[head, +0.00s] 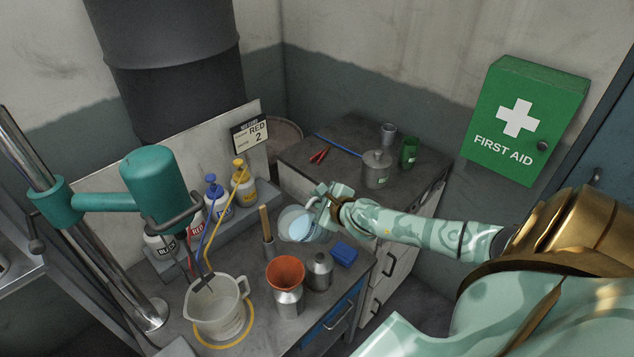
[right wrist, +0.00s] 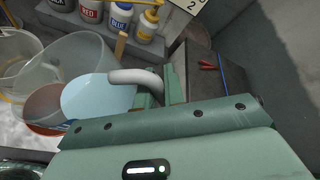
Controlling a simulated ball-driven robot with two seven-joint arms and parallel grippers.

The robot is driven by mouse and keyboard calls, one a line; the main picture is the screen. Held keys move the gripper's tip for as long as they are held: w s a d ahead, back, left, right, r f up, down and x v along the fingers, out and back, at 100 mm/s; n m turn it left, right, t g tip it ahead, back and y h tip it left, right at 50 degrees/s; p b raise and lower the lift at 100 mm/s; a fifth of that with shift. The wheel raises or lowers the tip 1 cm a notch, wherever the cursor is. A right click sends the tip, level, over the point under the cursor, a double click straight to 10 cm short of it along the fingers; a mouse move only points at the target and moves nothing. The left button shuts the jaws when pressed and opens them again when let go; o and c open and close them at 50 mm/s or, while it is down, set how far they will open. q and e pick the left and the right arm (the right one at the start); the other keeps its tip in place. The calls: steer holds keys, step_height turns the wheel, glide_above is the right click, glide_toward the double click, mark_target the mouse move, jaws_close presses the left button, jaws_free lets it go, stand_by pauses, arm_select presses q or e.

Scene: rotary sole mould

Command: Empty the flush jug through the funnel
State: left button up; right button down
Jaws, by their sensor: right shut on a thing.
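The flush jug (head: 297,226) is a clear jug with pale blue liquid in it. My right gripper (head: 328,205) is shut on its handle and holds it behind the funnel; I cannot tell how far it is tilted. In the right wrist view the jug (right wrist: 98,97) shows its liquid and white handle (right wrist: 140,78). The orange funnel (head: 285,270) sits in the mouth of a metal can (head: 288,303) on the bench. In the right wrist view the funnel (right wrist: 42,104) is partly hidden behind the jug. My left gripper is not in view.
A large clear mixing jug (head: 217,310) stands left of the funnel, under a teal stirrer head (head: 155,188). A grey bottle (head: 319,270) and blue block (head: 344,254) stand to the right. Colour bottles (head: 242,185) line the back. A stick holder (head: 268,244) stands close by.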

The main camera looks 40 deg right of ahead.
mark_target(293, 212)
steer(key=shift+a+r+n+h, duration=0.3)
steer(key=shift+a+n+h, duration=0.1)
steer(key=shift+a+n, duration=0.15)
steer(key=shift+a+n+h, duration=0.25)
steer(key=shift+n+h, duration=0.05)
steer(key=shift+n, duration=0.15)
steer(key=shift+a+b, duration=0.25)
steer(key=shift+b, duration=0.35)
steer(key=shift+a+f+n+h+b, duration=0.1)
steer(key=shift+a+n+h+b, duration=0.2)
steer(key=shift+n+h, duration=0.15)
steer(key=shift+a+f+n+t+b, duration=0.1)
steer(key=shift+a+n+t+b, duration=0.1)
steer(key=shift+n+t+b, duration=0.1)
steer(key=shift+a+f+h+b, duration=0.1)
steer(key=shift+a+h+b, duration=0.15)
steer(key=shift+a+b, duration=0.15)
steer(key=shift+a+n, duration=0.1)
steer(key=shift+n, duration=0.15)
steer(key=shift+s+a+f+n+h, duration=0.1)
steer(key=shift+a+f+n+h, duration=0.2)
steer(key=shift+a+n, duration=0.15)
steer(key=shift+a+f+n+t+h, duration=0.2)
steer(key=shift+a+f+n, duration=0.1)
steer(key=shift+a, duration=0.2)
steer(key=shift+a+f+n+t+h, duration=0.1)
steer(key=shift+a+f+n+t, duration=0.15)
steer(key=shift+a, duration=0.2)
